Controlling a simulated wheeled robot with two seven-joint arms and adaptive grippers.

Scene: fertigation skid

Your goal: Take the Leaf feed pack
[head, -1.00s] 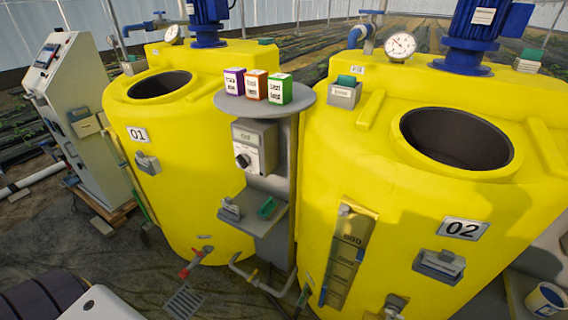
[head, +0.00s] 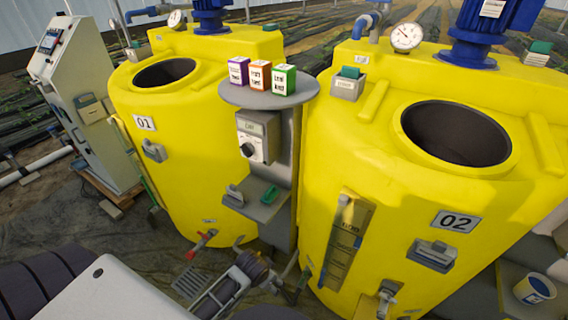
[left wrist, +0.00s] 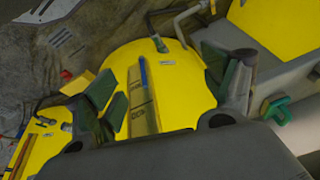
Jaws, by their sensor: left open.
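Three small packs stand side by side on a round grey shelf (head: 240,97) between the two yellow tanks in the head view. The right one, green-edged with a white label that seems to read Leaf feed (head: 284,79), is the Leaf feed pack. A purple pack (head: 238,71) and an orange pack (head: 260,75) stand to its left. My left gripper (head: 232,285) is low in front of the tanks, well below the packs. In the left wrist view its two green-padded fingers (left wrist: 160,80) are apart with nothing held between them. The packs are not recognisable there.
Yellow tank 01 (head: 180,130) and yellow tank 02 (head: 400,190) flank the grey column with its dial box (head: 258,140) and lower ledge (head: 255,205). A grey control cabinet (head: 85,110) stands at left. A blue-and-white cup (head: 535,290) is at lower right.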

